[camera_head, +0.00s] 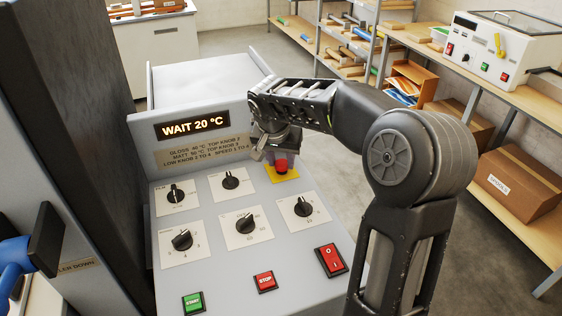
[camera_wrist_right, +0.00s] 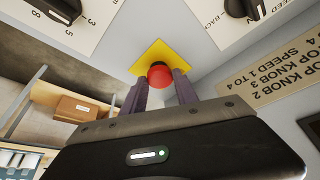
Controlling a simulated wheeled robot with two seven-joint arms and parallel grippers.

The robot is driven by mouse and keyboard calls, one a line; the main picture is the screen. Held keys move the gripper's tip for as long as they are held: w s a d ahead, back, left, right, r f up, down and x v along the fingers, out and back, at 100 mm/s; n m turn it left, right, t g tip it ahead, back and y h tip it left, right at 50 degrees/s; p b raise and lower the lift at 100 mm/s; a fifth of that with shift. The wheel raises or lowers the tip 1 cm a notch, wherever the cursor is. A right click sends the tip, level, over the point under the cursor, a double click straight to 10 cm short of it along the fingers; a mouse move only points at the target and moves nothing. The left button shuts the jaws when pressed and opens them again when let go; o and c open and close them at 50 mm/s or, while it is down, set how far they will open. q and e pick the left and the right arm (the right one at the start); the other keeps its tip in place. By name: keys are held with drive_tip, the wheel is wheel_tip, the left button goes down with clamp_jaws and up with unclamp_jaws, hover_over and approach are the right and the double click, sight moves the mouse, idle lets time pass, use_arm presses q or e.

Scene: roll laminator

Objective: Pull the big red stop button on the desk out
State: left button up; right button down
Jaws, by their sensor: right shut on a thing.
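The big red stop button (camera_head: 281,164) sits on a yellow square plate (camera_head: 287,176) at the upper right of the grey sloped desk panel. In the right wrist view the red button (camera_wrist_right: 160,75) shows in front of its yellow plate (camera_wrist_right: 150,58). My right gripper (camera_head: 270,155) is at the button, with its fingers on either side of the red cap. In the right wrist view the two fingers of the gripper (camera_wrist_right: 159,90) flank the button, shut on it. My left gripper is not in view.
The panel carries several black knobs (camera_head: 182,240), a green start button (camera_head: 193,302), a small red stop button (camera_head: 265,282) and a red rocker switch (camera_head: 331,260). A display (camera_head: 192,124) reads WAIT 20 °C. Shelves and a bench (camera_head: 520,100) with boxes stand at the right.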

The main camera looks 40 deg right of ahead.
drive_tip(key=c, duration=0.9)
unclamp_jaws()
drive_tip(key=shift+r, duration=0.15)
drive_tip(key=shift+c, duration=0.2)
drive_tip(key=b+v, duration=0.1)
drive_tip(key=v, duration=0.7)
